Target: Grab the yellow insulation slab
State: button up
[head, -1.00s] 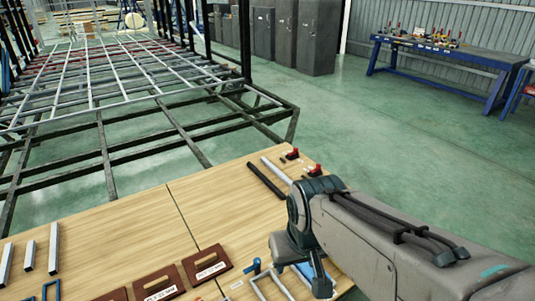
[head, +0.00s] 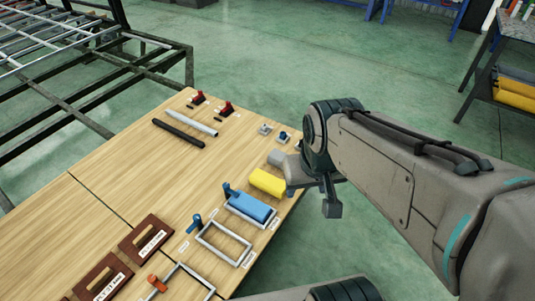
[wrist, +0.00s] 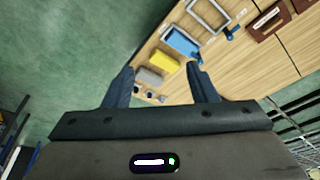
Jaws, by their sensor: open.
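The yellow insulation slab (head: 267,182) lies on the wooden table near its right edge, between a grey block (head: 276,158) and a blue block. It also shows in the wrist view (wrist: 165,60), beyond and between the fingertips. My gripper (wrist: 161,68) is open and empty. In the head view my gripper (head: 332,208) hangs to the right of the slab, past the table edge and apart from it.
The blue block (head: 252,206) sits in a pale frame beside the slab. An empty frame (head: 224,243), brown handled plates (head: 146,241), dark and pale rods (head: 178,135) and red clamps (head: 227,108) lie on the wooden table (head: 130,170). A metal chassis (head: 60,90) stands behind.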

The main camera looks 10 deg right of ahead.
aim_at(273, 186)
jog(key=u, duration=0.1)
jog(key=k, duration=0.55)
jog(key=z, duration=1.2)
jog(key=i, duration=1.85)
jog(key=u, duration=1)
jog(key=i, duration=0.5)
jog(key=u, duration=0.6)
